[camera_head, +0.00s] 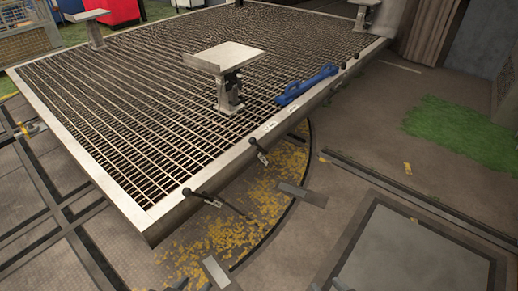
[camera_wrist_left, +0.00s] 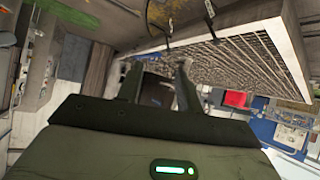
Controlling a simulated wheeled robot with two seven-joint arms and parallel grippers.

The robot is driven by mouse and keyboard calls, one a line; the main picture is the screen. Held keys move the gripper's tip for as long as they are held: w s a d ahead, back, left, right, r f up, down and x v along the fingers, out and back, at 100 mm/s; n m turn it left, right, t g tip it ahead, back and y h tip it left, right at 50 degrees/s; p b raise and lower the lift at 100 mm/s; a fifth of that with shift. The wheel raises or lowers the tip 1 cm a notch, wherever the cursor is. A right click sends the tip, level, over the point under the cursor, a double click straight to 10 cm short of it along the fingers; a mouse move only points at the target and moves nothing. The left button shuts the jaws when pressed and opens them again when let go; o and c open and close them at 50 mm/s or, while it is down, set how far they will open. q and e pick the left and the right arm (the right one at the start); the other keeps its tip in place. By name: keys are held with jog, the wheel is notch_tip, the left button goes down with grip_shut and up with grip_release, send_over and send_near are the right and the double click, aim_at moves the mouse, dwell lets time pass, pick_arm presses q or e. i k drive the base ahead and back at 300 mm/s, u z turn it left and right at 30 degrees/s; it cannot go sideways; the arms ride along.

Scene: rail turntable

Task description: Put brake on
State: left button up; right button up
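The turntable (camera_head: 160,208) has a metal-grated deck with a pale rim. Two black-handled levers stick out from its front edge, one nearer lever (camera_head: 203,196) and one farther lever (camera_head: 258,150). I cannot tell from their look which is the brake. My left gripper (camera_wrist_left: 158,82) is open and empty in the left wrist view, with the turntable grating beyond it. In the head view, only small dark tips at the bottom edge seem to be my left gripper (camera_head: 178,285) and right gripper (camera_head: 338,286), both apart from the levers. The right fingers are mostly cut off.
A blue tool (camera_head: 305,84) lies on the deck near the rim. A metal stand with a flat plate (camera_head: 223,58) rises from the grating. Yellow leaves (camera_head: 262,190) cover the floor below the front edge. Paved floor right of the turntable is largely clear.

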aim_at(251, 141)
jog(key=k, duration=0.65)
jog(key=z, duration=0.75)
jog(key=i, duration=2.6)
jog(key=u, duration=1.3)
jog(key=i, duration=0.85)
jog(key=u, duration=0.05)
